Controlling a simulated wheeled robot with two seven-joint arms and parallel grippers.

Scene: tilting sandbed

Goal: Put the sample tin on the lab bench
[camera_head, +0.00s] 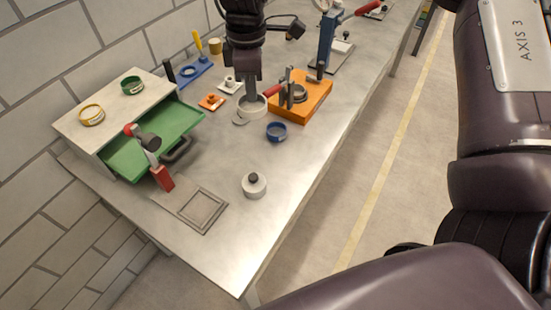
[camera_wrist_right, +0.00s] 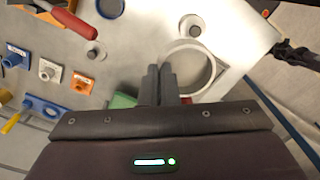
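The sample tin (camera_head: 248,108), a pale grey round open tin, is over the middle of the lab bench (camera_head: 225,150). My right gripper (camera_head: 250,92) points down at it, fingers at its rim. In the right wrist view the tin (camera_wrist_right: 211,70) looks large and close, and the fingers (camera_wrist_right: 160,84) are nearly together at its wall, shut on it. The tin seems to be held above the bench, but the height of its underside is hard to tell. My left gripper is not in view.
A blue ring (camera_head: 277,131) and an orange clamp board (camera_head: 312,100) stand near the tin. A knobbed weight (camera_head: 254,186) and a square plate (camera_head: 203,208) are in front. A cabinet with an open green drawer (camera_head: 125,158) stands left. Bare bench lies between them.

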